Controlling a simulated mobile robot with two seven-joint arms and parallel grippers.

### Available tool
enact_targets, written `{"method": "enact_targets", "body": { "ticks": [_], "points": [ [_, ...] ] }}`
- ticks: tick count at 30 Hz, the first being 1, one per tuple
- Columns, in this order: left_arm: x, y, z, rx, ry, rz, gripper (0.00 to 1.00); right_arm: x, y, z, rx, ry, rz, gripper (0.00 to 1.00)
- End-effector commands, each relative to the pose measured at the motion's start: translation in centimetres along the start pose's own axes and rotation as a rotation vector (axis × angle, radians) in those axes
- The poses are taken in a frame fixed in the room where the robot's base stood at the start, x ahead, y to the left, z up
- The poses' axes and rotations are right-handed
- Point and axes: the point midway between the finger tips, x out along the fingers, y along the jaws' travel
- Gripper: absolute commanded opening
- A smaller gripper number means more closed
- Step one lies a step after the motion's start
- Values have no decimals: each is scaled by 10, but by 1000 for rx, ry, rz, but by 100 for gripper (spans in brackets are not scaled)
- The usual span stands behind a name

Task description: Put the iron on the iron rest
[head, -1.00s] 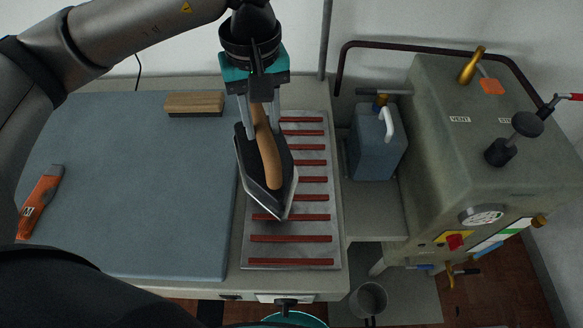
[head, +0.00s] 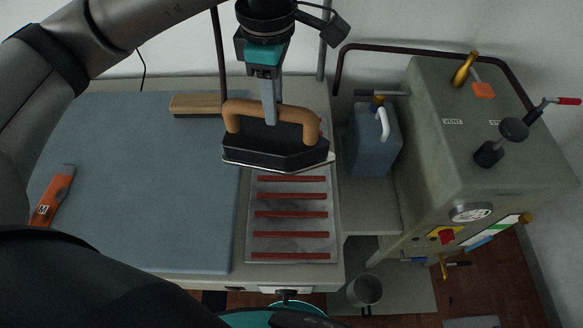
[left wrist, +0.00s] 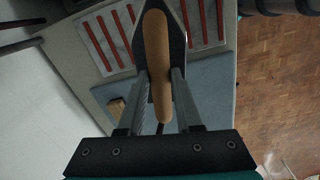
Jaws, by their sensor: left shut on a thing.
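The iron (head: 268,147) has a black body, a pale soleplate and a brown wooden handle (head: 270,109). My left gripper (head: 270,112) is shut on the handle from above. The iron rest (head: 290,205) is a grey metal plate with several red strips. In the head view the iron covers the far part of the rest, lies crosswise and overlaps the blue pad on its left. It appears raised above the rest, though the gap is hard to judge. The left wrist view shows the handle (left wrist: 157,50) between the fingers, with red strips either side. My right gripper is not in view.
A blue-grey pad (head: 140,190) covers the left of the table, with a wooden block (head: 197,104) at its back and an orange-handled tool (head: 54,196) at left. A blue-grey container (head: 373,145) and a large boiler-like machine (head: 430,130) stand to the right.

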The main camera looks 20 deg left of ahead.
Motion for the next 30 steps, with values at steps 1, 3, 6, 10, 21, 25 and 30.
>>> {"method": "enact_targets", "body": {
  "ticks": [1, 3, 6, 10, 21, 25, 30],
  "points": [
    [-8, 2, 1, -50, -5, 8, 0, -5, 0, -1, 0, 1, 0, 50],
    [-11, 4, 2, -126, -5, 7, 0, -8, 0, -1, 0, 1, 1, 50],
    [-16, 5, 4, -233, -5, 7, 0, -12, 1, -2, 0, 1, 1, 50],
    [-23, 7, 6, -372, -6, 6, 0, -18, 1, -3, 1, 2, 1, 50],
    [-41, 13, 11, -770, -7, 4, 0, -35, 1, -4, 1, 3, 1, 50],
    [-47, 15, 13, -911, -6, 2, 0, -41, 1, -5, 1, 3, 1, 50],
    [-56, 17, 16, -1093, -6, -1, 0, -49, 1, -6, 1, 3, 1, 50]
  ]
}}
